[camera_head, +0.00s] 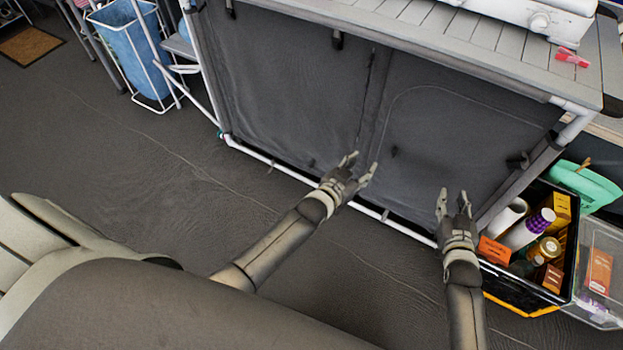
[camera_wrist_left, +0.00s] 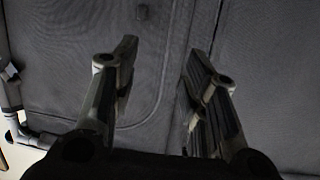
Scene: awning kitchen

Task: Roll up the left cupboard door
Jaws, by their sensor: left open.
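The left cupboard door (camera_head: 285,85) is a dark grey fabric panel that hangs down in the white-framed cupboard. A dark vertical seam (camera_head: 368,85) separates it from the right fabric door (camera_head: 465,130). My left gripper (camera_head: 360,167) is open and empty, in front of the lower part of the cupboard near this seam. In the left wrist view, its two fingers (camera_wrist_left: 160,62) are spread with grey fabric (camera_wrist_left: 155,20) behind them. My right gripper (camera_head: 453,200) looks open and empty in front of the right door. Whether either gripper touches the fabric is unclear.
A slatted countertop (camera_head: 430,25) lies above the doors, with a pink clip (camera_head: 571,58) on it. A black crate (camera_head: 525,302) full of bottles and boxes stands right of my right gripper. A blue bin (camera_head: 135,50) stands at upper left.

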